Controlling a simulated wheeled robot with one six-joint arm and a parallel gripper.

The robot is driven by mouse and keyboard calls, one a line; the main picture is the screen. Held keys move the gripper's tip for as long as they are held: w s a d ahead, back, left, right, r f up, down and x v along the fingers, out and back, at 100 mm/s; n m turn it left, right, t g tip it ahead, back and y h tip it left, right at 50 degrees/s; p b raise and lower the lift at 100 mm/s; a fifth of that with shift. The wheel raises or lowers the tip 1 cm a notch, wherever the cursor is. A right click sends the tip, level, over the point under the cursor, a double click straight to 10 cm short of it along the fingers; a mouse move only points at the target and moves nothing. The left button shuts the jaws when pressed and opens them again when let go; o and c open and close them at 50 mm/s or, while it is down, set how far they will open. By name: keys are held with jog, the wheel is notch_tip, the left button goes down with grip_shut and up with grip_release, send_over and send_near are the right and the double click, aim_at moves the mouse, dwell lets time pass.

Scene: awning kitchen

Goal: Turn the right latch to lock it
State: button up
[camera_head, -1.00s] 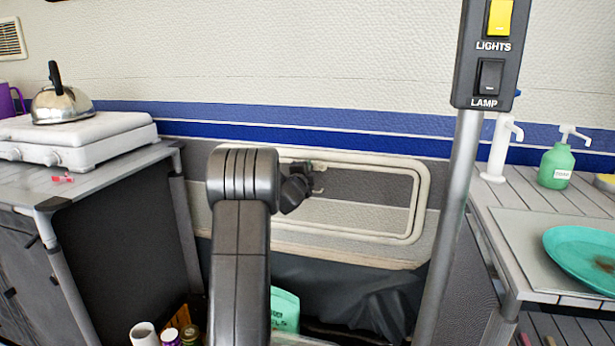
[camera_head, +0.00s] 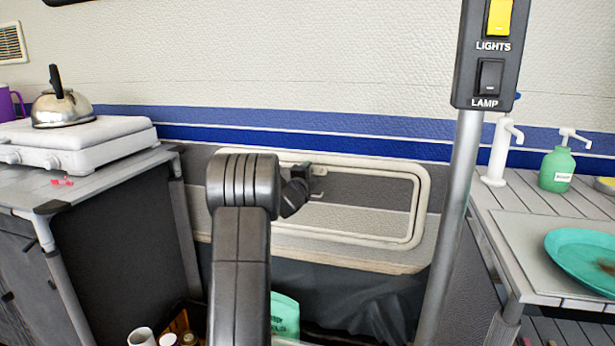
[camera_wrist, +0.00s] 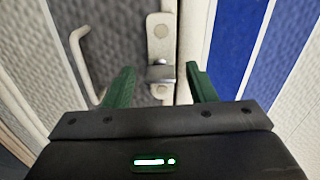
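In the wrist view, a latch (camera_wrist: 161,72) shows as a small metal tab on a pale plate at the hatch edge. The tab stands crosswise to the plate's length. My gripper (camera_wrist: 159,68) is open, with one green finger on each side of the tab. The fingers look apart from it, though depth is hard to judge. In the head view, my gripper (camera_head: 318,171) is at the hatch's top edge, and the latch is not clear there. The hatch (camera_head: 424,205) is a framed panel in the wall that looks closed. My arm hides its left part; no second latch is visible.
A pale handle (camera_wrist: 78,52) sits beside the latch in the wrist view. A metal post (camera_head: 455,200) with a switch panel (camera_head: 490,55) stands right of the hatch. A counter with a stove (camera_head: 85,148) is at left, another counter (camera_head: 500,235) at right.

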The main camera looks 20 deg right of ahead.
jog(key=v, duration=1.3)
jog(key=shift+s+a+p, duration=0.3)
jog(key=shift+p, duration=0.05)
jog(key=shift+d, duration=0.1)
jog(key=x, duration=1.3)
jog(key=shift+w+d+b, duration=0.2)
jog(key=shift+w+b, duration=0.15)
jog(key=shift+s+a, duration=0.1)
jog(key=v, duration=1.4)
jog(key=w+d+n+p, duration=0.8)
jog(key=w+n+p, duration=0.3)
jog(key=n, duration=0.4)
jog(key=shift+w+d+n+p, duration=0.15)
jog(key=shift+d+n+p, duration=0.1)
jog(key=shift+n+p, duration=0.15)
